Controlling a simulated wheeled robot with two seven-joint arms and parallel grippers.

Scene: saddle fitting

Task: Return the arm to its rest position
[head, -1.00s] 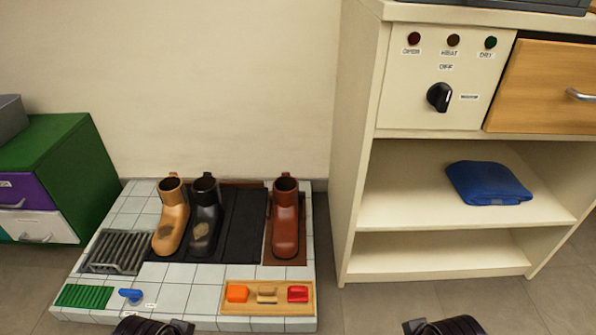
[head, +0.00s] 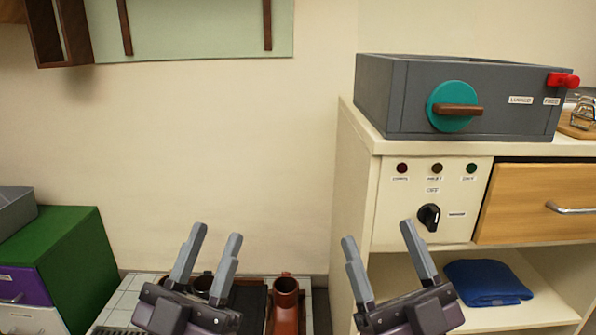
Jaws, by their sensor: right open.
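My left gripper (head: 211,254) is raised in the lower middle of the head view, its two grey fingers apart and nothing between them. It hides part of the boots on the tiled platform behind it. My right gripper (head: 377,243) is raised to the right, in front of the cream cabinet (head: 349,190). Its fingers are spread and empty. Both grippers point upward in the picture and touch nothing that I can see.
A reddish-brown boot (head: 285,296) stands on the tiled platform (head: 118,303). A grey box with a teal dial (head: 452,106) sits on the cabinet. A blue folded cloth (head: 487,282) lies on its shelf. A green drawer unit (head: 68,256) stands left. The wall between is clear.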

